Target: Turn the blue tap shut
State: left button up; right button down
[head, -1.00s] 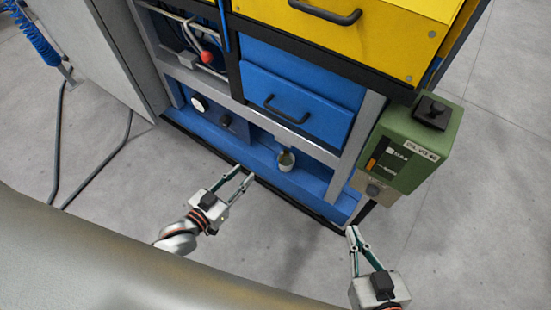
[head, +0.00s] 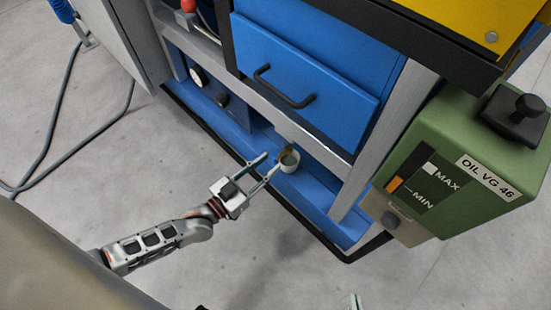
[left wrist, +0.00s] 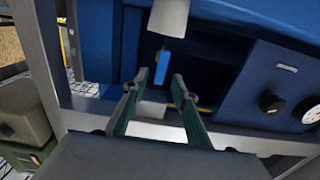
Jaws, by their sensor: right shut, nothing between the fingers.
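The blue tap handle (left wrist: 162,67) shows in the left wrist view as a small blue lever below a brass-coloured piece, just beyond and between my fingertips. In the head view only a brownish bit of the tap (head: 287,152) shows above a white cup (head: 290,168); the blue handle cannot be made out there. My left gripper (head: 269,162) is open and empty, its fingertips close to the cup's left side; it also shows in the left wrist view (left wrist: 154,83). Only the tips of my right gripper (head: 355,301) show at the bottom edge, shut and empty.
The blue lower shelf (head: 315,190) runs under a blue drawer (head: 305,80) with a black handle. A dark knob and a white gauge (head: 198,76) sit left on the panel. A green oil box (head: 450,165) juts out at right. The floor in front is clear.

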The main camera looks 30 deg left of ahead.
aim_at(273, 161)
pick_arm(q)
jog(key=shift+x, duration=1.55)
jog(key=shift+f, duration=0.1)
pick_arm(e)
jog(key=shift+s+a+f+m, duration=0.1)
jog(key=shift+s+a+m, duration=0.05)
jog(key=shift+a+m, duration=0.25)
pick_arm(q)
grip_shut()
